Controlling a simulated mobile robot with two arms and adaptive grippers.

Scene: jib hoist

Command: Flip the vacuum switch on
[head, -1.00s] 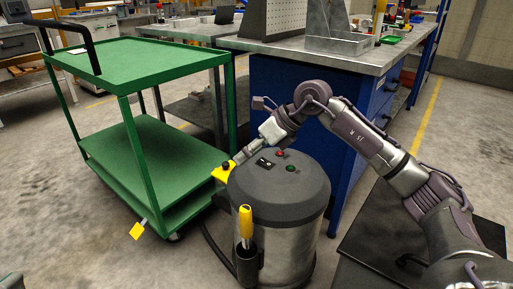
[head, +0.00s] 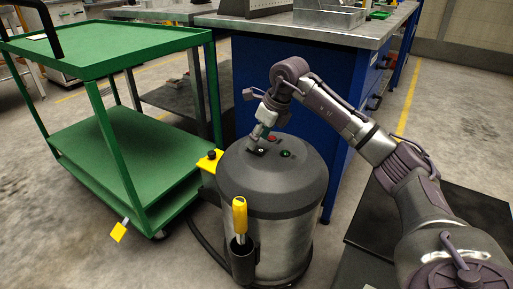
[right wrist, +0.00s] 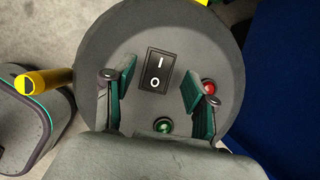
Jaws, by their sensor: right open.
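The vacuum (head: 272,200) is a grey drum with a dark lid, standing on the floor in the middle of the head view. Its black rocker switch (right wrist: 157,71), marked I and O, is on the lid; in the head view it is partly hidden by my gripper. A red button (right wrist: 209,87) and a green button (right wrist: 163,125) sit near it. My right gripper (head: 254,145) is just over the lid. In the right wrist view its two teal-padded fingers (right wrist: 157,98) are apart, one on each side below the switch, with nothing between them. My left gripper is not in view.
A green cart (head: 105,52) stands at the left. A yellow box with a black knob (head: 209,161) is beside the vacuum. A yellow-handled tool (head: 239,215) stands in a holder on its front. A blue workbench (head: 290,90) is behind.

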